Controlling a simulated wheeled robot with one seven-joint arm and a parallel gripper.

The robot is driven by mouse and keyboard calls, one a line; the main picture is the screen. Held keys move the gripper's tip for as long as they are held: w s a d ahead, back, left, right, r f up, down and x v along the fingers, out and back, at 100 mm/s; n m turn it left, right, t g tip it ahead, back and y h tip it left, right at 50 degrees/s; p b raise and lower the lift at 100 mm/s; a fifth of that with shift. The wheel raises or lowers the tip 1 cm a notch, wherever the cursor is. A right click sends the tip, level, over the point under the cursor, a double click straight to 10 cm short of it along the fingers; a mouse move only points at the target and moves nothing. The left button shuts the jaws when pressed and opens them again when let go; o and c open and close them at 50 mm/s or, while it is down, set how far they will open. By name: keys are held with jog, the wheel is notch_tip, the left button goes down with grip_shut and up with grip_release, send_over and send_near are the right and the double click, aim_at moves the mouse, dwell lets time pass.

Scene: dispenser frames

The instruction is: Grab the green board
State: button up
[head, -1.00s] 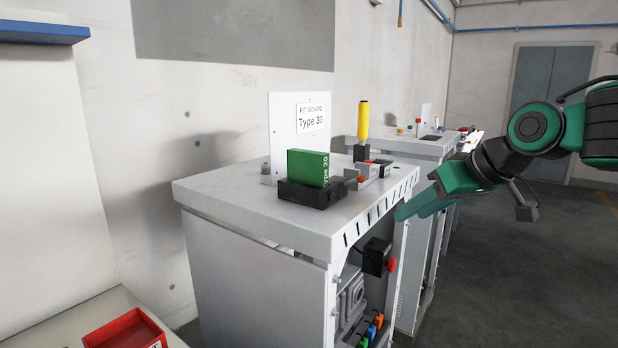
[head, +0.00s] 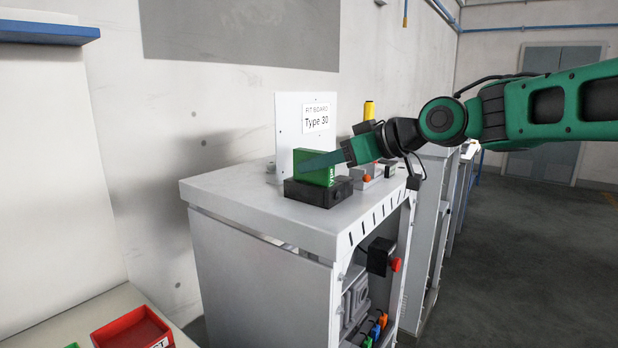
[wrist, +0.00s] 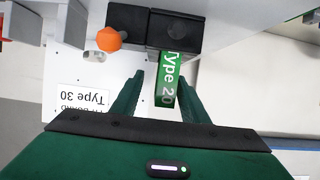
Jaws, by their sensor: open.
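The green board (head: 311,166), marked "Type 20" in the wrist view (wrist: 167,82), stands upright in a black holder (head: 318,194) on the grey cabinet top. In the wrist view my open gripper (wrist: 160,88) has one finger on each side of the board's near end. Whether either finger touches the board I cannot tell.
A white panel (head: 291,122) reading "Type 30" stands behind the board. The wrist view shows an orange knob (wrist: 109,39) beside the holder. A red bin (head: 133,331) is at lower left.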

jog(key=shift+x, duration=2.65)
jog(key=shift+s+a+r, duration=0.15)
jog(key=shift+c, duration=0.3)
grip_shut()
